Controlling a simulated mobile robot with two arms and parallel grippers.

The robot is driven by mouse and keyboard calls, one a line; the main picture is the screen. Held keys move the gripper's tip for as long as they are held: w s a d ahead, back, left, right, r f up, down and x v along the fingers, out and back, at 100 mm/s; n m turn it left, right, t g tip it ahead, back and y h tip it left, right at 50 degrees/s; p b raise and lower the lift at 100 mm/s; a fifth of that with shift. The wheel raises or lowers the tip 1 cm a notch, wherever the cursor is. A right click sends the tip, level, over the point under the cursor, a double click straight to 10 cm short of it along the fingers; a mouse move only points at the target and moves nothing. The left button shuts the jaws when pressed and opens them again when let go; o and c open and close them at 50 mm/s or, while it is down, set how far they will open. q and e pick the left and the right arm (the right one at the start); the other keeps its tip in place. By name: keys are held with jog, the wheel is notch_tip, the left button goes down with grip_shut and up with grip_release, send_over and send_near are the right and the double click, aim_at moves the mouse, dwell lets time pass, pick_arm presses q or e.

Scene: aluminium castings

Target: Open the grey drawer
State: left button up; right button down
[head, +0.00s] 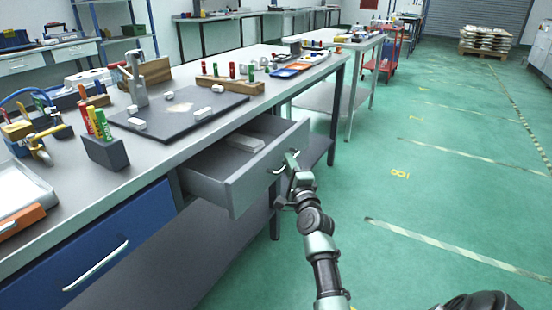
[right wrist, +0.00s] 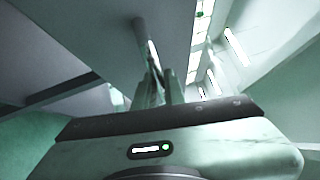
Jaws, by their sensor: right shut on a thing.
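The grey drawer (head: 252,184) under the workbench stands pulled well out in the head view. A light block (head: 245,142) lies inside it. My right gripper (head: 286,164) is at the drawer's front and is shut on its metal handle (head: 276,169). In the right wrist view the gripper's fingers (right wrist: 157,88) are close together at the handle, and the drawer's grey underside and front fill much of the upper picture. My left gripper is not in view.
The workbench (head: 190,141) holds a dark plate (head: 180,114), wooden blocks with coloured pens and a grey pen holder (head: 105,152). A blue drawer (head: 105,250) with a handle is shut at the left. The green floor (head: 430,190) to the right is clear.

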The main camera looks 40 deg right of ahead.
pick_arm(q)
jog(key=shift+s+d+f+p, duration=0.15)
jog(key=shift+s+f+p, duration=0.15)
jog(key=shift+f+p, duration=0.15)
pick_arm(e)
jog(key=s+d, duration=0.3)
jog(key=s, duration=0.5)
jog(key=shift+d, duration=0.2)
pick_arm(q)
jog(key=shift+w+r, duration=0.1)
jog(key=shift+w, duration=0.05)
pick_arm(e)
jog(key=shift+s, duration=0.1)
jog(key=c, duration=1.5)
grip_release()
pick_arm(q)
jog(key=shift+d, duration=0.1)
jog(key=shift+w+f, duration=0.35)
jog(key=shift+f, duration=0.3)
pick_arm(e)
jog(key=v, duration=0.7)
jog(key=shift+s+a+f, duration=0.1)
jog(key=shift+s+a, duration=0.05)
jog(key=shift+s, duration=0.2)
